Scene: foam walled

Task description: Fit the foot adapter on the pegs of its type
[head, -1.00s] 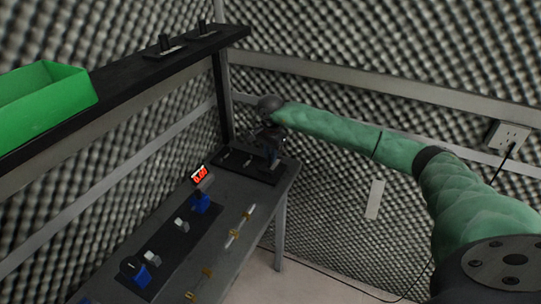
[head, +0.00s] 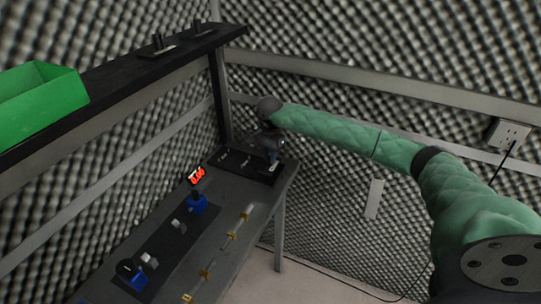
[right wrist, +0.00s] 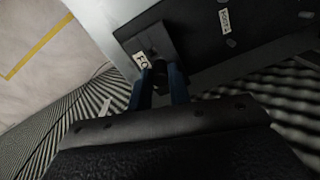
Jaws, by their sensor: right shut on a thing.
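My right gripper (head: 274,158) is at the far end of the table, over the near right part of a black board (head: 236,166). In the right wrist view its blue fingers (right wrist: 160,80) are shut on the dark stem of the foot adapter (right wrist: 151,42), a grey block. The adapter is at the board's end, beside a white label (right wrist: 140,61) that is partly covered. Its underside and any pegs below are hidden, so I cannot tell whether it is seated. Another label (right wrist: 224,20) lies farther along the board. My left gripper is not in view.
Two dark stemmed pieces (head: 160,46) stand on the upper shelf beside a green bin (head: 40,100). Foam walls enclose the corner.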

